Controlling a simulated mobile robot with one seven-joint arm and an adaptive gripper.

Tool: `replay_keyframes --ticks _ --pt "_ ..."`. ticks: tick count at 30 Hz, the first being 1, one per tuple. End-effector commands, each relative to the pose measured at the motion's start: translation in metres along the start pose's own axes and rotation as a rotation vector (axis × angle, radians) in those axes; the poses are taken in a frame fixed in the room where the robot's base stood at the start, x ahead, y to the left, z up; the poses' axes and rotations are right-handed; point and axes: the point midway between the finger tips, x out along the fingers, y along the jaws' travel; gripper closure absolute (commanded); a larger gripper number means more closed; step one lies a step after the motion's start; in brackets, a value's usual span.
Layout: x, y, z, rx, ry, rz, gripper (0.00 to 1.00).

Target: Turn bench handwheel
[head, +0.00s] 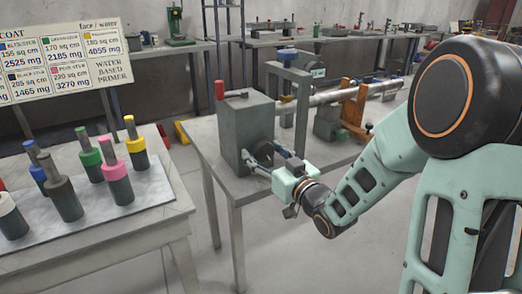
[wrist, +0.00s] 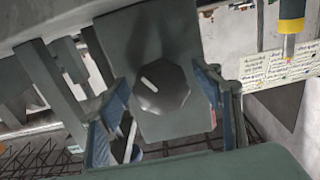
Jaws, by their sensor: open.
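A dark faceted wheel (wrist: 160,86) with a white mark sits on the face of a grey-green housing (wrist: 139,35) in the wrist view. I take it for the handwheel. In the head view the housing (head: 243,126) stands on the near left part of a bench. My gripper (head: 264,157) is at its right-hand face and hides most of the wheel there. In the wrist view my gripper (wrist: 160,101) is open, with one bluish finger on each side of the wheel. I cannot tell whether the fingers touch it.
A red grip (head: 219,90) stands up behind the housing. The bench (head: 207,153) also carries a frame and a long metal shaft (head: 331,95). At the left, a table (head: 155,209) holds several colour-banded cylinders below a sign (head: 60,62). Floor shows between the tables.

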Motion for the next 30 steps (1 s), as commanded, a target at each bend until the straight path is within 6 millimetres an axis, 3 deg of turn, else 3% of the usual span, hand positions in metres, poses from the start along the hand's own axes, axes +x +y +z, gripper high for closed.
replay_keyframes --ticks 8,20,30 --pt "-0.0002 0.0 0.0 0.0 0.0 0.0 0.4" --pt "0.0 0.0 -0.0001 0.0 0.0 0.0 0.82" --pt "0.0001 -0.0002 -0.0011 0.059 0.0 0.0 0.82"
